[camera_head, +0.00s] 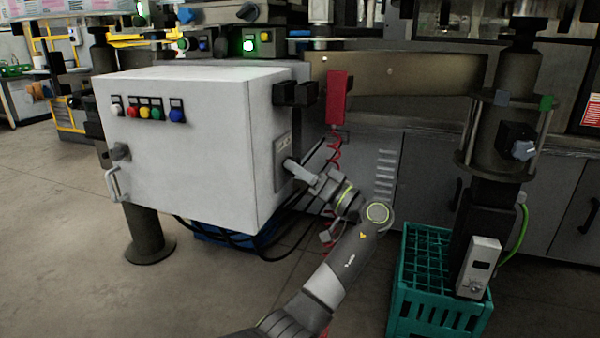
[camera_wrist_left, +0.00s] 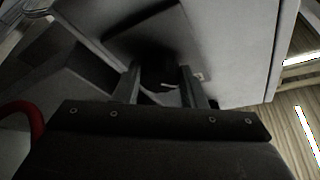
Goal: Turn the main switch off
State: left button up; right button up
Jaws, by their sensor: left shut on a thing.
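The white control cabinet (camera_head: 190,140) stands left of the middle in the head view. On its right side is a grey plate (camera_head: 282,150), where the main switch appears to sit. My left gripper (camera_head: 293,166) reaches that plate from the right. In the left wrist view my left gripper (camera_wrist_left: 160,88) has its two fingers on either side of a dark switch handle (camera_wrist_left: 158,72) in front of the plate, and is shut on it. The handle is mostly hidden and dark, so its exact angle cannot be told. My right gripper is not in view.
A red piece (camera_head: 338,97) with a coiled red cable hangs behind my arm. A green crate (camera_head: 430,240) stands on the floor to the right, by a dark column (camera_head: 485,210).

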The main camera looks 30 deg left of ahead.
pick_arm(q)
jog(key=o, duration=1)
jog(key=p+v, duration=0.1)
jog(key=v, duration=1.6)
jog(key=shift+d+f, duration=0.1)
jog(key=shift+d, duration=0.15)
jog(key=shift+a+f, duration=0.1)
